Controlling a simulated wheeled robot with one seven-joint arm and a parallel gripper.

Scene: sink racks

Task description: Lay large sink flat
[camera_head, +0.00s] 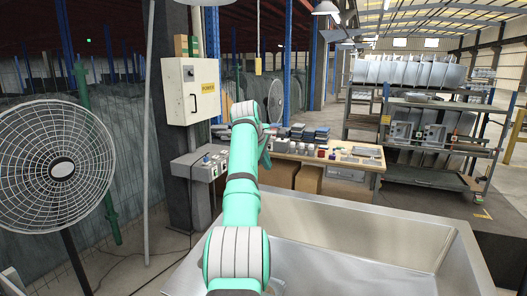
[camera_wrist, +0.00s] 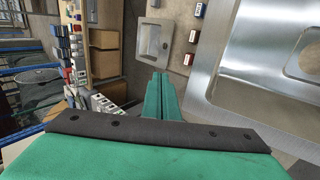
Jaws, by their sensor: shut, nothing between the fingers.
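A large metal sink (camera_head: 375,232) fills the lower right of the head view, its basin open upward. Its near side is cut off by the picture, and my arm covers part of its left side. In the wrist view a large metal sink (camera_wrist: 222,50) with a wide rim fills the right side, partly out of frame. My gripper (camera_wrist: 162,76) shows in the wrist view with its two fingers together and nothing between them. It is left of the large sink's rim, apart from it in the picture. In the head view the fingertips cannot be made out.
A small square sink (camera_wrist: 154,42) lies beyond my fingertips. A workbench (camera_head: 345,160) with tools and boxes stands behind the large sink. A wheeled rack (camera_head: 430,175) stands at the back right. A fan (camera_head: 62,165) and a power box (camera_head: 190,90) are at the left.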

